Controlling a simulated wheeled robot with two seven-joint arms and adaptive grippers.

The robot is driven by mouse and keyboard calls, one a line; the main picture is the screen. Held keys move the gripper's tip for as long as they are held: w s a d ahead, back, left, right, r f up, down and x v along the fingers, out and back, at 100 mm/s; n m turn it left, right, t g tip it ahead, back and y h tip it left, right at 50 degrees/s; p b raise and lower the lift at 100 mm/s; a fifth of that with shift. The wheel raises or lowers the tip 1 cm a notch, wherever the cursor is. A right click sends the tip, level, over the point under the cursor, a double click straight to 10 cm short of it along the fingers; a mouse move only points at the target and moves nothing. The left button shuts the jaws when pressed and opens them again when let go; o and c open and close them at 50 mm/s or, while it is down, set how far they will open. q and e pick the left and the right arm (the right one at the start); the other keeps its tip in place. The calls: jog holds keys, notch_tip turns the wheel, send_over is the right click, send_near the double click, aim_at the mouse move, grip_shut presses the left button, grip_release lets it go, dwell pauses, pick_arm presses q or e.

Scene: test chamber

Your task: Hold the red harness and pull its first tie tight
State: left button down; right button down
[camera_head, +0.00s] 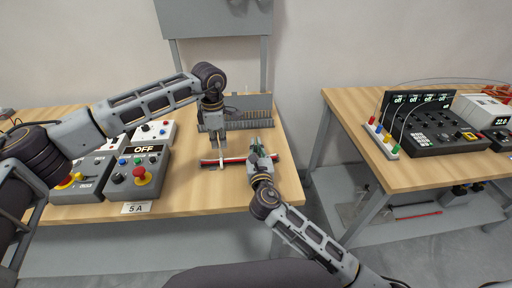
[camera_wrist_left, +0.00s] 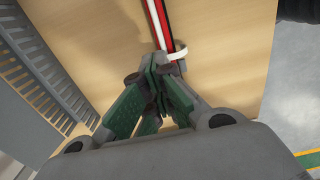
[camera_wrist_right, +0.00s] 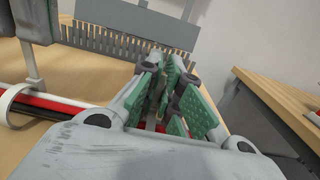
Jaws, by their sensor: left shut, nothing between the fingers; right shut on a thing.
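The red harness (camera_head: 236,160), a bundle of red, black and white wires, lies across the near part of the left table. It also shows in the left wrist view (camera_wrist_left: 163,22) and the right wrist view (camera_wrist_right: 55,103). A white tie (camera_wrist_left: 178,53) loops around it, standing off the wires in the right wrist view (camera_wrist_right: 10,98). My left gripper (camera_head: 219,152) is shut and empty, its tips close to the tie; whether they touch it is unclear. My right gripper (camera_head: 259,147) is shut on the harness to the right of the tie; its fingers hide the gripped part.
A grey comb-like rack (camera_head: 248,108) stands behind the harness. Control boxes with a red button (camera_head: 139,174) and an OFF display are at the left, behind a 5A label (camera_head: 136,208). A second table (camera_head: 420,176) with instruments stands right, across a gap.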

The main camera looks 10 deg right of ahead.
pick_arm(q)
jog(key=shift+r, duration=0.45)
dwell(0.4)
jog(key=c, duration=1.7)
grip_release()
jog(key=shift+r, duration=0.1)
jog(key=shift+r, duration=2.9)
jog(key=shift+f, duration=0.1)
jog(key=shift+c, duration=0.3)
jog(key=shift+f, duration=0.95)
